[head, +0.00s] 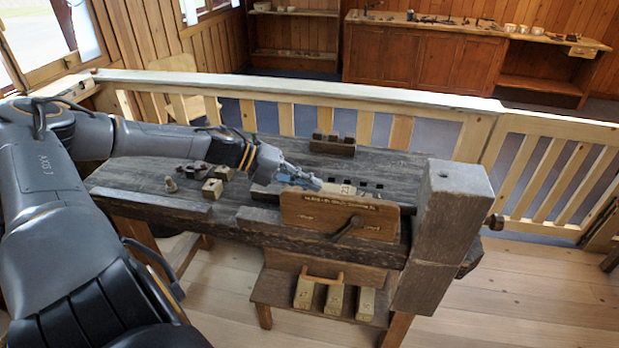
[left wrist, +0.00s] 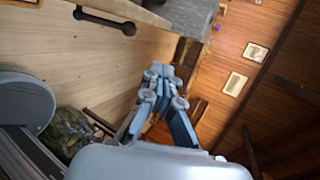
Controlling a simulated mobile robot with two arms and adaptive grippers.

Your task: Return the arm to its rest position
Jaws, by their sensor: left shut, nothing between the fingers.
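My left arm comes in from the left in the head view and reaches over the dark wooden workbench (head: 240,226). My left gripper (head: 312,181) is above the bench, just behind the brown wooden vise board (head: 340,216). It is shut and empty. In the left wrist view the shut fingers (left wrist: 162,72) point away from the bench top, with floor on the left and the wood-panelled wall on the right. I cannot tell in the head view whether the fingertips touch anything. My right gripper does not show.
Small blocks (head: 212,188) lie on the bench's left part, and a dark block rack (head: 332,144) stands at its back. A thick grey post (head: 452,215) rises at the right end. A pale railing (head: 300,92) runs behind. A lower shelf (head: 278,290) holds several pale blocks.

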